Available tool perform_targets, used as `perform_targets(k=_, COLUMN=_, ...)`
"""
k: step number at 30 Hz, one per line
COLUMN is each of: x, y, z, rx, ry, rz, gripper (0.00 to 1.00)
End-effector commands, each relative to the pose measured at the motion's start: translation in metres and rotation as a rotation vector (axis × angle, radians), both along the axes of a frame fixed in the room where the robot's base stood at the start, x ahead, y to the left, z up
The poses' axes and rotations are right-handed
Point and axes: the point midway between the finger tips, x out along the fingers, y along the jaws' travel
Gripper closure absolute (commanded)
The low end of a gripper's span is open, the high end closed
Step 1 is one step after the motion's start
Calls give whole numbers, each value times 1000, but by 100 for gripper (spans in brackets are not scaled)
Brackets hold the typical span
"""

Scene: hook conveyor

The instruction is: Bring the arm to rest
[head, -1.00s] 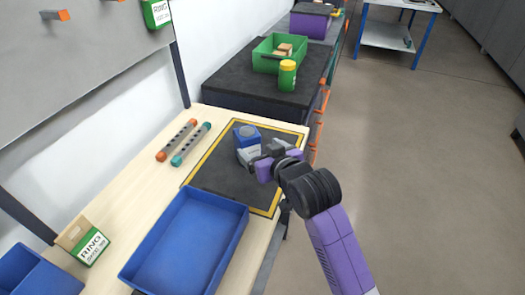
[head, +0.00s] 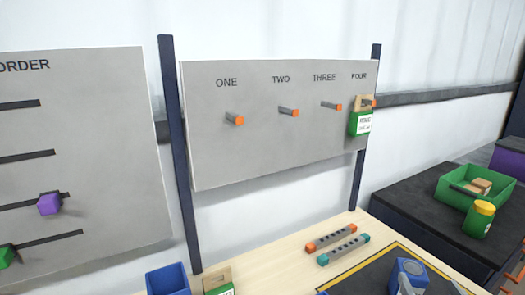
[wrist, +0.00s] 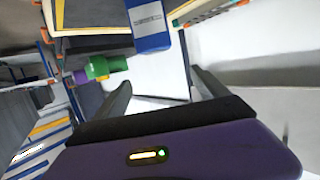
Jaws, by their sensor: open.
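My gripper (wrist: 160,80) shows in the wrist view with its two dark fingers spread apart and nothing between them. A blue object with a pale label (wrist: 148,22) lies beyond the fingertips, apart from them. In the head view a blue object with a grey round top (head: 410,272) stands on the dark mat (head: 372,278) at the bottom edge. Most of my arm is outside the head view.
A grey board (head: 250,150) carries orange pegs under ONE to FOUR; a green-and-tan packet (head: 360,123) hangs at FOUR. An ORDER board (head: 90,130) stands left. A green bin (head: 455,198) and yellow-lidded jar (head: 479,220) stand right.

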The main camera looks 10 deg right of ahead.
Motion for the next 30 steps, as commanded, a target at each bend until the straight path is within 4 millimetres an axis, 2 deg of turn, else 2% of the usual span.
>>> perform_targets(k=1, x=0, y=1, z=11, rx=-20, ry=-42, rz=4, gripper=17)
perform_targets(k=4, x=-8, y=11, z=20, rx=-56, ry=-116, rz=23, gripper=17)
perform_targets(k=11, x=-45, y=54, z=13, rx=-101, ry=-212, rz=91, gripper=17)
perform_targets(k=17, x=-98, y=101, z=-3, rx=-108, ry=-253, rz=168, gripper=17)
perform_targets(k=21, x=-140, y=131, z=-13, rx=-100, ry=-258, rz=222, gripper=17)
perform_targets(k=30, x=-234, y=180, z=-32, rx=-55, ry=-184, rz=333, gripper=17)
